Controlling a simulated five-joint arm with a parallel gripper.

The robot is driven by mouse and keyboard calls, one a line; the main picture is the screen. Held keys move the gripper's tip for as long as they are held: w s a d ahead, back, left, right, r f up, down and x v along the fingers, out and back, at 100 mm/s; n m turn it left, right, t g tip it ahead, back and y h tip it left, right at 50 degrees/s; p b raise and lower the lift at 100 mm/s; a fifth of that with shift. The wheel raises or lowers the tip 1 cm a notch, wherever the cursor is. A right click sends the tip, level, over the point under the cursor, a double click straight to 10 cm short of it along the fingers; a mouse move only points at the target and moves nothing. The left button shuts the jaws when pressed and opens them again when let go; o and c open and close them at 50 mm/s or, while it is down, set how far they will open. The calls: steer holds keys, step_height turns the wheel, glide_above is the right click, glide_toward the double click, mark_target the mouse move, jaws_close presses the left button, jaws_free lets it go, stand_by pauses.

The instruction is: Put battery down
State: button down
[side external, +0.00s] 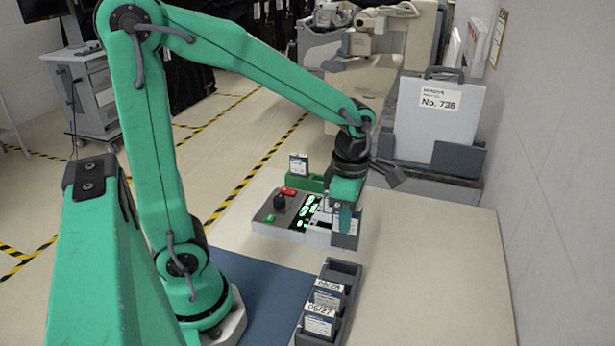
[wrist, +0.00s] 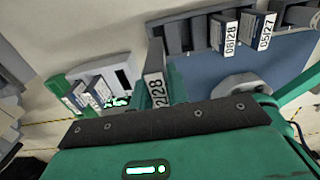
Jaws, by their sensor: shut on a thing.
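My gripper (side external: 347,212) is shut on a grey battery (side external: 344,238) with a pale label. It holds it upright at the right end of a grey control unit (side external: 262,218) with a lit green display. I cannot tell whether the battery touches the unit or the table. In the wrist view the held battery (wrist: 155,75) shows a date ending in 2/28, between the green fingers (wrist: 160,92). A dark grey rack (side external: 343,268) stands nearer the camera, with batteries marked 08/28 (side external: 326,298) and 05/27 (side external: 318,322) in its near slots. Its far end is empty.
A blue mat (side external: 262,285) lies left of the rack. A grey case (side external: 436,118) stands at the back right. The pale tabletop (side external: 430,270) on the right is clear.

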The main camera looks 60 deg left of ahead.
mark_target(344, 246)
steer(key=shift+f, duration=3.05)
steer(key=shift+f, duration=1.85)
steer(key=shift+f, duration=0.15)
steer(key=c, duration=1.4)
jaws_free()
steer(key=shift+o, duration=0.2)
steer(key=shift+r, duration=0.2)
steer(key=shift+r, duration=6)
